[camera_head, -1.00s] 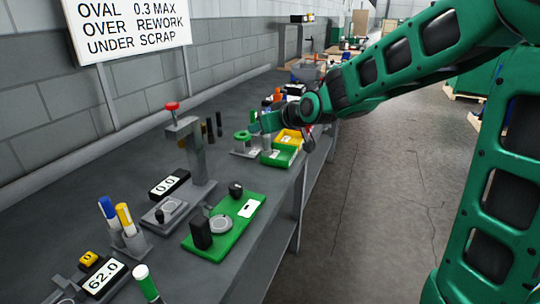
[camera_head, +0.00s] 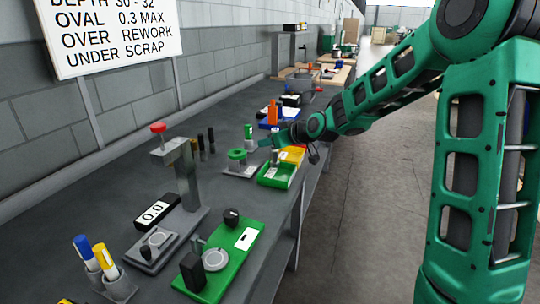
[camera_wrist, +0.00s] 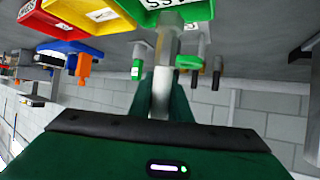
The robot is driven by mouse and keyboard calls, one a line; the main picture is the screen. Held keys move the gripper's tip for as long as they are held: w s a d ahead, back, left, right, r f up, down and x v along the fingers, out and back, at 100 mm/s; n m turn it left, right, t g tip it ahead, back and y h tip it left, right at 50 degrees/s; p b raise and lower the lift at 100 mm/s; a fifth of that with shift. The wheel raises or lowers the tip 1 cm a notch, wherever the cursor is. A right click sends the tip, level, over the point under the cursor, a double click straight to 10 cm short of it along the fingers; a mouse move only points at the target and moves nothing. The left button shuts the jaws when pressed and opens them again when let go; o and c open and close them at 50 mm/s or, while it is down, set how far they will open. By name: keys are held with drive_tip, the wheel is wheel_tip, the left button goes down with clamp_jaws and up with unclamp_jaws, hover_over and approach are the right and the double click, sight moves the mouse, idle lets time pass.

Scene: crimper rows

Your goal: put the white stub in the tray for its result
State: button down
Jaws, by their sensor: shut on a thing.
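My gripper (camera_wrist: 160,100) is shut on the white stub (camera_wrist: 161,88), which stands between the green fingers in the wrist view. In the head view my gripper (camera_head: 274,143) is above the bench beside the trays, and the stub is too small to make out surely. The green tray (camera_head: 278,178) is nearest, with the yellow tray (camera_head: 293,153) behind it, partly hidden by my arm. The wrist view shows the green tray (camera_wrist: 190,12), yellow tray (camera_wrist: 98,30) and red tray (camera_wrist: 55,20) in a row along the top. The red tray is not clear in the head view.
A grey stand with a green ring (camera_head: 237,158) is left of the green tray. Nearer are a press with a red knob (camera_head: 158,128), a 0.0 display (camera_head: 156,212), a green gauge plate (camera_head: 236,250) and markers (camera_head: 95,255). A wall sign (camera_head: 120,35) reads "OVER REWORK, UNDER SCRAP".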

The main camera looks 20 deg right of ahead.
drive_tip(key=shift+w+d+f, duration=0.2)
drive_tip(key=shift+f, duration=0.6)
drive_tip(key=shift+w+d+f, duration=0.2)
drive_tip(key=shift+d+f, duration=0.05)
drive_tip(key=shift+f, duration=0.6)
drive_tip(key=shift+w+d+f, duration=0.2)
drive_tip(key=shift+f, duration=0.6)
drive_tip(key=shift+f, duration=0.1)
drive_tip(key=c, duration=1.6)
unclamp_jaws()
drive_tip(key=shift+c, duration=0.2)
drive_tip(key=shift+s+r, duration=0.15)
drive_tip(key=shift+r, duration=0.05)
drive_tip(key=v, duration=1.1)
drive_tip(key=shift+s+d, duration=0.2)
drive_tip(key=shift+s, duration=0.1)
